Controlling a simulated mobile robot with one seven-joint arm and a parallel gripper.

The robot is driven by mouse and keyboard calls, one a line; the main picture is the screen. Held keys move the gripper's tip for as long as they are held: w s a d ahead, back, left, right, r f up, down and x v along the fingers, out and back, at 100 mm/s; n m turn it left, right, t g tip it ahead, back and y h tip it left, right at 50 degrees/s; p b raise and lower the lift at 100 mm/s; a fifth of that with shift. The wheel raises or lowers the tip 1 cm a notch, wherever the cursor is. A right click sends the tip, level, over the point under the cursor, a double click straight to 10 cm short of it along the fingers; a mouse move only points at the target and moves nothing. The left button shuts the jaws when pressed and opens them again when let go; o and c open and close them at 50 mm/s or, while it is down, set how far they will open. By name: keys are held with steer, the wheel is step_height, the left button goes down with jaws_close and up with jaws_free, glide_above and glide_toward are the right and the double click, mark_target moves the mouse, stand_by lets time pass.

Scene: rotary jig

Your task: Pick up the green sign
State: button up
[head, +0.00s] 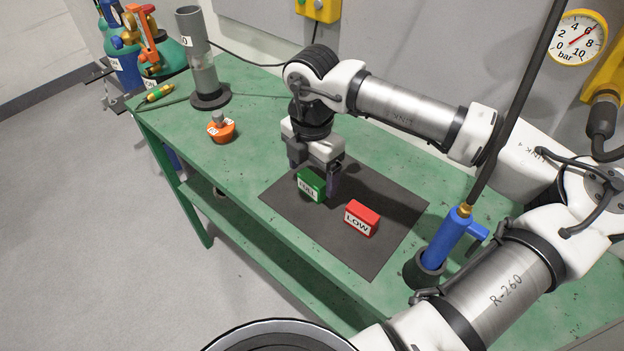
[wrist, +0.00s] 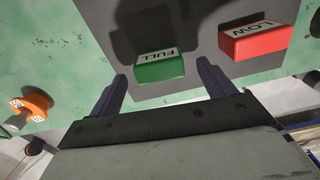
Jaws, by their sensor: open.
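The green sign (head: 312,184), with a white label reading FULL, sits on the dark mat (head: 375,255) on the green workbench. In the wrist view the green sign (wrist: 160,68) lies ahead of the fingertips, roughly between them and a little toward the left finger. My gripper (head: 316,180) is open and empty, above and close around the green sign in the head view. The gripper (wrist: 162,72) also shows in the wrist view with its two dark fingers spread apart. No contact with the sign is visible.
A red sign (head: 362,217) labelled LOW stands on the mat right of the green one. An orange object (head: 221,128) and a grey cylinder (head: 204,75) stand to the left. A blue torch-like tool (head: 447,238) stands at the right. The front part of the mat is clear.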

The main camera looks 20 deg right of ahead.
steer(key=shift+f, duration=1.3)
steer(key=c, duration=1.1)
steer(key=shift+r, duration=0.1)
